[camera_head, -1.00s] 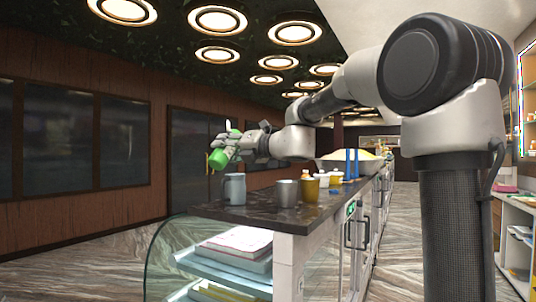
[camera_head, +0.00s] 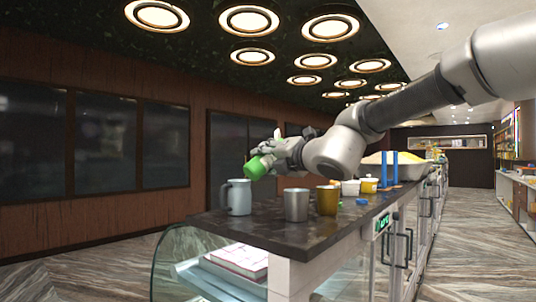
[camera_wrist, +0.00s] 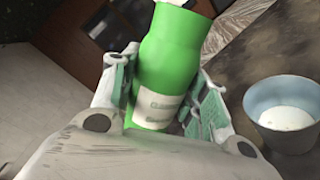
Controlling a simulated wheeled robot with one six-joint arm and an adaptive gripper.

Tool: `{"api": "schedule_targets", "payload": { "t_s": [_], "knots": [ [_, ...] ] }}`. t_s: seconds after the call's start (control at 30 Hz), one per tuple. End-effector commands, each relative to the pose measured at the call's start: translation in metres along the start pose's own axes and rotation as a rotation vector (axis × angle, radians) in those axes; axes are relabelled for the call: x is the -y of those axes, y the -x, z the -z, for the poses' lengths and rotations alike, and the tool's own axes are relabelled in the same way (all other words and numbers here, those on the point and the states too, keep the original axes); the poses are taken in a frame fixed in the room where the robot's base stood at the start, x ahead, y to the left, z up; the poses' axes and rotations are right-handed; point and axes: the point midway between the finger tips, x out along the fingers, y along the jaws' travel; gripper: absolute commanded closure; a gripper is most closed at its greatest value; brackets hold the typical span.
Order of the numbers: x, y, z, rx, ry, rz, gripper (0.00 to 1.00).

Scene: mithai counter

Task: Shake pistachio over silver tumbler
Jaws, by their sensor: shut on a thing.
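My gripper (camera_head: 282,155) is shut on a green shaker bottle (camera_head: 260,167) with a pale label. The bottle is tilted, its green end toward the lower left, in the air above the counter between the mug and the tumbler. The wrist view shows the bottle (camera_wrist: 168,62) between both fingers, its upper end cut off by the frame. The silver tumbler (camera_head: 296,205) stands upright on the counter, below and right of the bottle. A grey-blue cup with a whitish inside (camera_wrist: 283,97) shows at right in the wrist view; I cannot tell which vessel it is.
A blue-grey mug (camera_head: 239,198) stands left of the tumbler, a gold tumbler (camera_head: 327,201) close on its right. Behind are a white cup (camera_head: 350,188), a yellow cup (camera_head: 369,185), a blue disc (camera_head: 362,202), blue upright posts (camera_head: 388,172) and a wide tray (camera_head: 416,174).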

Motion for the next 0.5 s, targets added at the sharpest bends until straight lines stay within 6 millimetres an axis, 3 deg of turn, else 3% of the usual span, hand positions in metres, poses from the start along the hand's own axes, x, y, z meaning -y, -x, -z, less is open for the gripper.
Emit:
{"api": "schedule_targets", "payload": {
  "t_s": [0.3,0.5],
  "knots": [
    [0.02,-0.001,-0.003,0.059,-0.057,0.041,0.87],
    [0.024,-0.001,0.003,0.059,-0.206,0.036,0.87]
  ]
}}
